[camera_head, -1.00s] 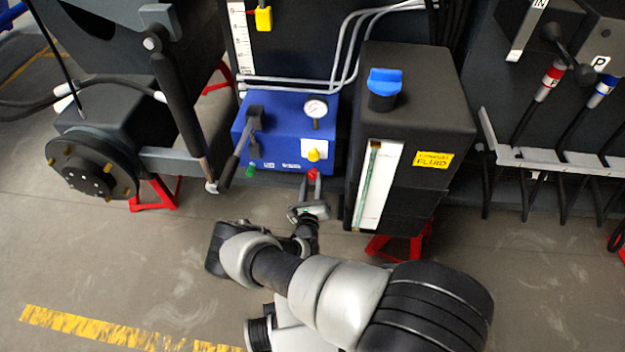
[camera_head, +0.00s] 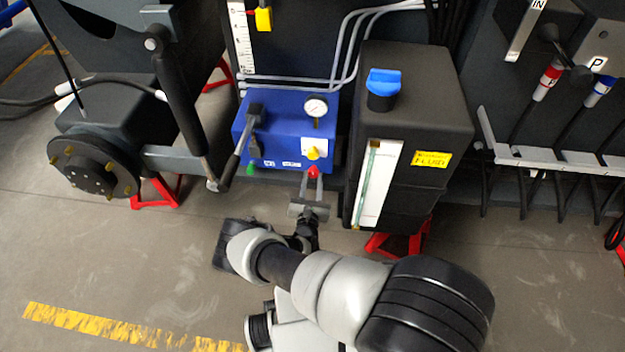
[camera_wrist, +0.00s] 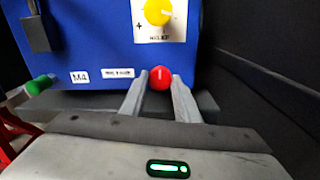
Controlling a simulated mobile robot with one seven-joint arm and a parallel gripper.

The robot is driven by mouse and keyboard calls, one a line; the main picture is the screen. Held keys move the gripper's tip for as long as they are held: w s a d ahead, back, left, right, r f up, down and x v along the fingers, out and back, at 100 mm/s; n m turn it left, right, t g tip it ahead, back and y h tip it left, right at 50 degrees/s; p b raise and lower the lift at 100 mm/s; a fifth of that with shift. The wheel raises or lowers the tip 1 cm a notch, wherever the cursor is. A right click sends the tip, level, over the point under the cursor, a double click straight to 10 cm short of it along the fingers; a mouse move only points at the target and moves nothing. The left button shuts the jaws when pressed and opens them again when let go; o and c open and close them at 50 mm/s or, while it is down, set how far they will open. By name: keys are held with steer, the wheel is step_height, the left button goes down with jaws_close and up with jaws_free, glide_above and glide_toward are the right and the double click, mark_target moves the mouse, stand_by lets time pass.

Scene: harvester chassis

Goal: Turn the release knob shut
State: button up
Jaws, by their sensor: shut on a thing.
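The blue pump box (camera_head: 275,135) stands on the chassis, with a gauge on top. A small round red knob (camera_head: 313,172) sits low on its front; the wrist view shows it as a red ball (camera_wrist: 160,77). My gripper (camera_head: 312,180) reaches it from the front and below. In the wrist view my gripper (camera_wrist: 160,80) has one finger on each side of the red knob, shut on it. The knob's stem is hidden. A yellow knob (camera_wrist: 158,12) on a white plate with a plus mark sits above it, apart from my fingers.
A green knob (camera_wrist: 38,85) is at the box's lower left. A black lever (camera_head: 236,160) angles down in front of the box. A black fluid tank (camera_head: 420,110) with a blue cap stands close on the right. The floor in front is open.

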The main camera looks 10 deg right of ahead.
steer(key=shift+w, duration=0.1)
steer(key=o, duration=1)
steer(key=shift+o, duration=0.2)
